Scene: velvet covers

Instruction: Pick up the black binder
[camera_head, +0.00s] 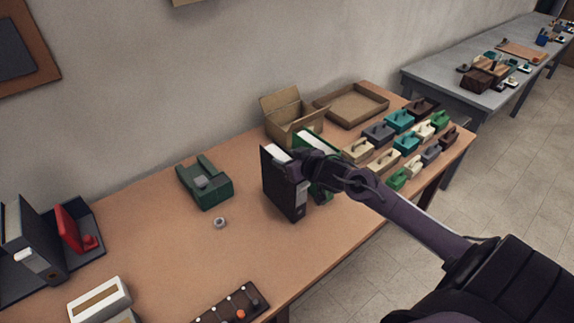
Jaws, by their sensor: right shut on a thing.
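The black binder (283,188) stands upright on the brown table, near the middle of the head view. My right gripper (293,167) reaches in from the right and is shut on the binder's upper right part. The fingers are dark against the dark cover, so the exact contact is hard to see. A green binder (318,143) stands right behind and beside it, partly hidden by my gripper and wrist. My left gripper is not in view.
An open cardboard box (289,116) and a flat tray (352,104) stand behind. Several coloured blocks with handles (398,121) fill the right end. A green device (204,183) and a small roll (219,222) lie left of the binder.

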